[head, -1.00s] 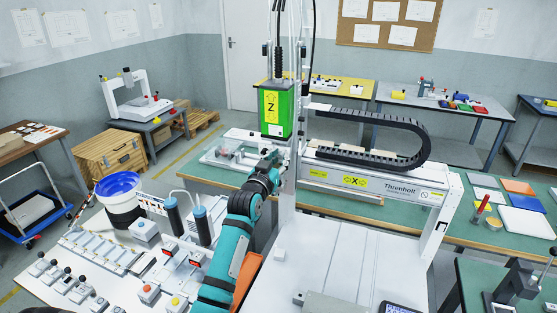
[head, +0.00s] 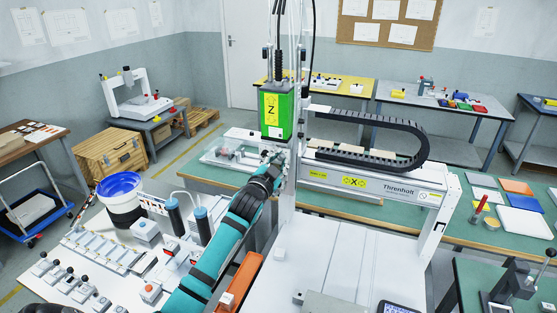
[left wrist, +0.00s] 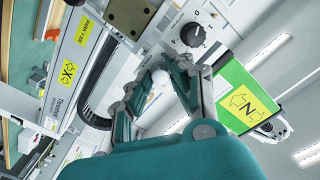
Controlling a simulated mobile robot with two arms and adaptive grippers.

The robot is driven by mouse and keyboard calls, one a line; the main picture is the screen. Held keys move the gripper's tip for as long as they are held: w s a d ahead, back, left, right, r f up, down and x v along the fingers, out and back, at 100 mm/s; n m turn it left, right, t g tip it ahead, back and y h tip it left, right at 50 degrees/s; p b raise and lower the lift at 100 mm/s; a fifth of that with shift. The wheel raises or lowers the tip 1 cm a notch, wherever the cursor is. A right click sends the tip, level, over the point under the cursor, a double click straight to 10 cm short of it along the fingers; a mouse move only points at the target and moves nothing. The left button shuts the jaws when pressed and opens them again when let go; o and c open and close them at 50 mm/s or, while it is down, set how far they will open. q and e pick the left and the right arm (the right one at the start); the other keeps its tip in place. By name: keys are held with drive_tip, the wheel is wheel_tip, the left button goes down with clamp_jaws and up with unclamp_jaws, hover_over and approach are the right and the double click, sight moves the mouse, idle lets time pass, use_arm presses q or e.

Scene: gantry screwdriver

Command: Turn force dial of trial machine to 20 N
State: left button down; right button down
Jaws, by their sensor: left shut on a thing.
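The gantry machine (head: 395,203) stands in front of me, with its green Z unit (head: 275,112) on the upright column. My left gripper (head: 277,158) is at the column, just below the green unit. In the left wrist view my left gripper (left wrist: 158,78) is shut on a small pale round knob (left wrist: 157,79), mostly hidden by the fingers. A black dial (left wrist: 193,34) with a white pointer and printed marks is on the pale panel beside the fingers, apart from them. Its scale is too small to read fully. I cannot tell which is the force dial. My right gripper is not in view.
A white bench with switches and parts (head: 105,250) and a blue-rimmed bowl feeder (head: 120,190) are at the left. The black cable chain (head: 375,125) arches to the right of the column. The pale machine bed (head: 330,262) has clear room.

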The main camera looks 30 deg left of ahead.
use_arm(q)
drive_tip(key=m, duration=0.4)
drive_tip(key=shift+r+m+p, duration=0.1)
drive_tip(key=shift+m+p, duration=0.3)
drive_tip(key=m, duration=0.3)
drive_tip(key=shift+m+p, duration=0.3)
drive_tip(key=shift+p, duration=0.05)
drive_tip(key=m+p, duration=0.1)
drive_tip(key=m, duration=0.4)
drive_tip(key=shift+m+p, duration=0.4)
drive_tip(key=shift+m, duration=1.3)
drive_tip(key=c, duration=1.2)
unclamp_jaws()
drive_tip(key=shift+s, duration=0.1)
